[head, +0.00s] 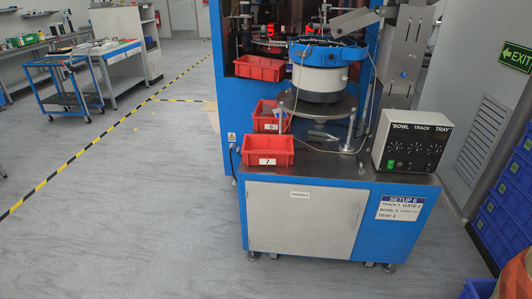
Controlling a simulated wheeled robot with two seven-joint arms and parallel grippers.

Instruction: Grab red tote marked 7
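The red tote marked 7 (267,151) sits on the metal top of the blue machine cabinet, at its front left corner. Its white label with the 7 faces me. Its open top shows, and I cannot make out anything inside. Another red tote, marked 6 (266,115), stands just behind it. A third red tote (260,68) sits higher up at the back, against the machine opening. Neither of my grippers shows in the head view.
The blue cabinet (290,218) has a grey door. A bowl feeder (319,75) and a control box (411,142) stand on its top, right of the totes. Blue crates (497,200) are stacked at the right edge. The grey floor (130,220) at left and front is clear.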

